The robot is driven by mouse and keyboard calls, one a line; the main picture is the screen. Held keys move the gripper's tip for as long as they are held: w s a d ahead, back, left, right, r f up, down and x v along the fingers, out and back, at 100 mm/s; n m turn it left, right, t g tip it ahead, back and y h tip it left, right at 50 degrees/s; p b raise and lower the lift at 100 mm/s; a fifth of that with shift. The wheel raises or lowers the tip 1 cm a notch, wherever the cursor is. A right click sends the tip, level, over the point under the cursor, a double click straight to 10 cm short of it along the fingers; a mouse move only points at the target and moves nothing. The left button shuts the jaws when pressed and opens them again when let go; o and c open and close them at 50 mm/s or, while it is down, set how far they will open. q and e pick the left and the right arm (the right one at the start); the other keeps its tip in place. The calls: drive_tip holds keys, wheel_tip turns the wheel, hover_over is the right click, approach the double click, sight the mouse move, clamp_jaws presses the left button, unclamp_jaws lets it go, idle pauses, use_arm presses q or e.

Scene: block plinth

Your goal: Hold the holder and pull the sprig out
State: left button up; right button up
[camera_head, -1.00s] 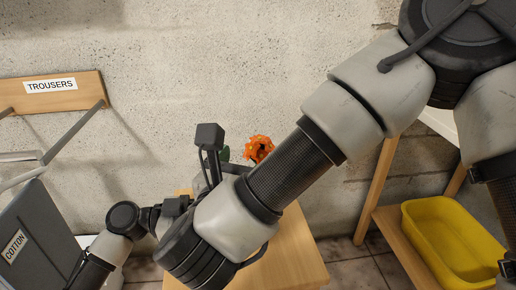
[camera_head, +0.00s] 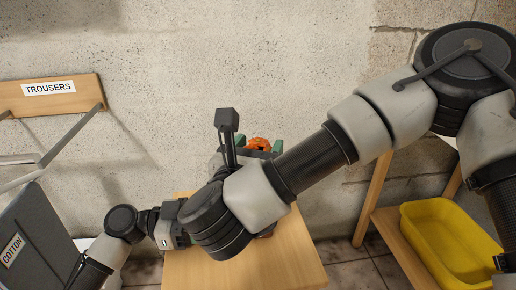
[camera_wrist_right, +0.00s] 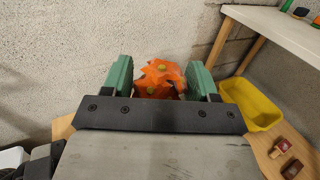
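The orange sprig (camera_head: 259,143) shows behind my right wrist in the head view, only its top visible. In the right wrist view, the orange flower-like heads (camera_wrist_right: 160,78) are between the green fingers of my right gripper (camera_wrist_right: 160,85). These fingers are wide apart, and I see no clear grip on the sprig. The holder is hidden behind my right arm and gripper in both views. My left gripper (camera_head: 178,222) is low over the left side of the wooden plinth (camera_head: 285,262); its fingertips are hidden behind my right wrist.
A yellow tub (camera_head: 440,240) is at the right by a wooden shelf frame (camera_head: 373,190). A grey bin marked COTTON (camera_head: 30,235) and a TROUSERS board (camera_head: 50,97) are at the left. Small red and brown pieces (camera_wrist_right: 279,148) lie on wood at the right. The concrete wall is close behind.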

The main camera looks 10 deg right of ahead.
drive_tip(key=shift+o, duration=1.1)
drive_tip(key=c, duration=0.5)
drive_tip(key=shift+r, duration=0.2)
drive_tip(key=shift+r, duration=3)
drive_tip(key=shift+r, duration=0.1)
drive_tip(key=shift+r, duration=1.9)
use_arm(q)
drive_tip(key=o, duration=1.1)
